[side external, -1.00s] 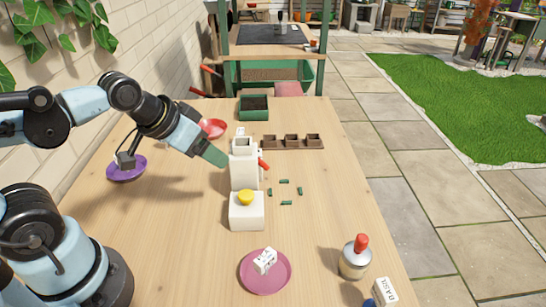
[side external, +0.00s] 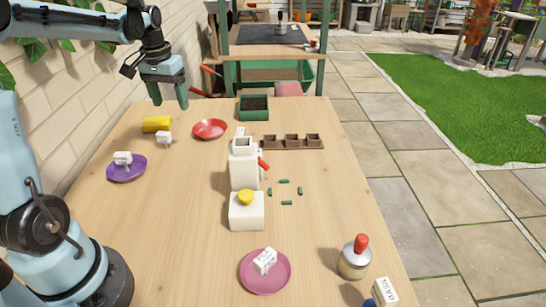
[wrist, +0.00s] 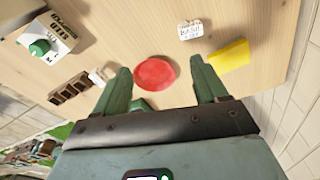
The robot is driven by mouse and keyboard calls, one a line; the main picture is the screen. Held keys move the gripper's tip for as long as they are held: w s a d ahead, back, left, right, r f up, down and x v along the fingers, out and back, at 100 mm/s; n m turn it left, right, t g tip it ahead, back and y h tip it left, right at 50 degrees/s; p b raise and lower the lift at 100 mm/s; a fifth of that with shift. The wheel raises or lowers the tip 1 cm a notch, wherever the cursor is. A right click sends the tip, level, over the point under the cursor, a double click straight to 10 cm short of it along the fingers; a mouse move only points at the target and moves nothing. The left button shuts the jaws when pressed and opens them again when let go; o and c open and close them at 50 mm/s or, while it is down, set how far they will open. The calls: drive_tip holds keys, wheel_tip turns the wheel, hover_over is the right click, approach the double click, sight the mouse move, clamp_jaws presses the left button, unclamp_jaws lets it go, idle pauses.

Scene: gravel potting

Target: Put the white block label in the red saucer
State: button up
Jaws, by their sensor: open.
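The red saucer (side external: 210,129) lies empty toward the back left of the table; it shows below my fingers in the wrist view (wrist: 155,72). A white block label (side external: 164,138) stands on the table to its left; in the wrist view this label (wrist: 190,30) carries dark lettering. Other white block labels sit on the purple saucer (side external: 112,176), on the pink saucer (side external: 248,281), behind the white dispenser (side external: 243,170) and at the front right (side external: 385,290). My gripper (side external: 169,100) is open and empty, raised above the back left of the table.
A yellow block (side external: 157,124) lies close beside the label. A green planter (side external: 254,108) and a brown tray of pots (side external: 291,142) stand at the back. Small green pieces lie right of the dispenser. A red-topped bottle (side external: 354,259) stands front right. A brick wall runs along the left.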

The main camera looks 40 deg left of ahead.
drive_tip(key=n+g, duration=0.1)
hover_over(166, 137)
drive_tip(key=a, duration=0.2)
drive_tip(key=shift+w+a+f+h, duration=0.1)
drive_tip(key=shift+w+f+h, duration=0.1)
drive_tip(key=shift+f, duration=0.4)
drive_tip(key=shift+w+f+h, duration=0.1)
drive_tip(key=shift+w+f, duration=0.1)
drive_tip(key=shift+f, duration=0.35)
wheel_tip(166, 137, down, 12)
drive_tip(key=c, duration=1.1)
drive_tip(key=shift+r, duration=0.1)
